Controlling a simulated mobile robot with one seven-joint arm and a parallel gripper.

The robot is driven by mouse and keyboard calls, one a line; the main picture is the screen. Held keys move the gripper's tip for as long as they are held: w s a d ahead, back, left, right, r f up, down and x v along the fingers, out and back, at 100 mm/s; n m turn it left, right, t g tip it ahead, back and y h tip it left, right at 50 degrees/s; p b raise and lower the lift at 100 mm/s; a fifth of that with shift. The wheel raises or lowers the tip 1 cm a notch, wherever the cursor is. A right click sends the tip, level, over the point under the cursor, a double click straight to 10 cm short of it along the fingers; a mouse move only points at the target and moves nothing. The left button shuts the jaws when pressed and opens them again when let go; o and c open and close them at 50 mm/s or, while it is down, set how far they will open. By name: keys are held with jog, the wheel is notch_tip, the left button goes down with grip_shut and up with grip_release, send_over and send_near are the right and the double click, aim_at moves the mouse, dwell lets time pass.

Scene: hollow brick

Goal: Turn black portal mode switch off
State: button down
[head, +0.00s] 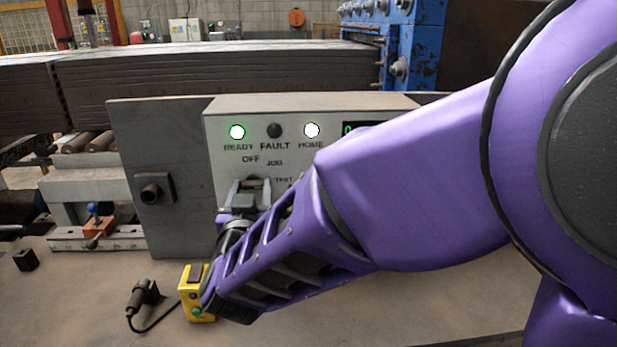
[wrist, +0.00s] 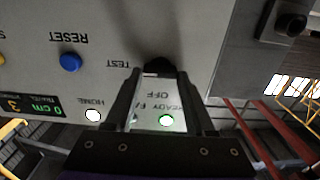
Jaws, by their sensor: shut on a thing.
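The black portal mode switch (wrist: 159,65) is a dark knob on the light grey control panel (head: 212,150). In the wrist view it sits between my fingertips, with the OFF label beside it and TEST to its left. My gripper (head: 250,190) is shut on the knob in front of the panel. It also shows in the wrist view (wrist: 158,76), with one finger on each side of the knob. In the head view OFF, JOG and TEST are readable around the knob, which my gripper mostly hides. I cannot tell which label the knob points to.
A lit READY lamp (head: 237,132), a dark FAULT lamp (head: 275,130) and a lit HOME lamp (head: 311,130) line the panel top. A blue RESET button (wrist: 70,63) is nearby. A yellow box (head: 187,290) and a black handheld device (head: 143,296) lie below.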

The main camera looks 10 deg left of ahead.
jog(key=shift+n, duration=0.4)
jog(key=n+p, duration=0.1)
jog(key=n, duration=0.2)
jog(key=shift+a+n, duration=0.1)
jog(key=shift+n, duration=0.3)
jog(key=n+p, duration=0.1)
jog(key=n, duration=0.3)
jog(key=shift+a+n, duration=0.1)
jog(key=shift+n, duration=0.2)
jog(key=n+p, duration=0.3)
jog(key=n, duration=0.2)
jog(key=shift+s, duration=0.1)
jog(key=shift+f+n+p, duration=0.15)
jog(key=shift+n+p, duration=0.8)
jog(key=shift+n, duration=0.95)
jog(key=shift+c, duration=1.2)
grip_release()
jog(key=shift+f, duration=0.1)
